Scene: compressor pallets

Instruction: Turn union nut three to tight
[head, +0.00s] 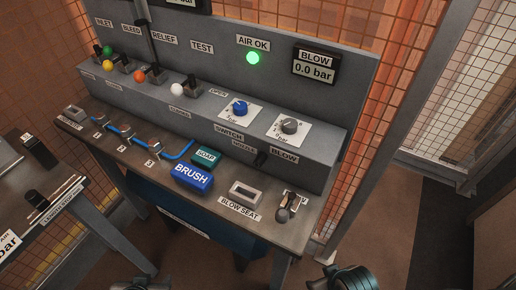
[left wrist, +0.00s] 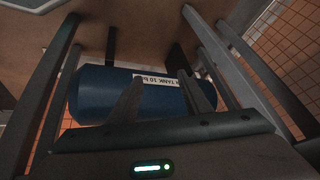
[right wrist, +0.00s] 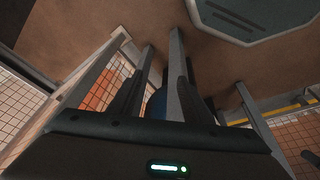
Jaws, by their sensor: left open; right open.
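Several small union fittings sit in a row on the bench top, joined by blue hose. The one I take as union nut three (head: 153,145) is the rightmost, with a small label in front of it. Its exact angle is too small to tell. My left gripper (left wrist: 161,78) is open and empty, low in front of the bench and facing the blue tank (left wrist: 105,92) under it. My right gripper (right wrist: 167,62) is open and empty, also low, with bench legs beyond it. In the head view only parts of my arms show at the bottom edge. Neither gripper touches the nut.
A blue brush block (head: 193,176), a green soap block (head: 206,155) and the blow seat (head: 245,194) stand right of the nuts. Valve levers with coloured knobs (head: 140,77) rise behind. Another bench (head: 50,229) stands left. The floor at right is clear.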

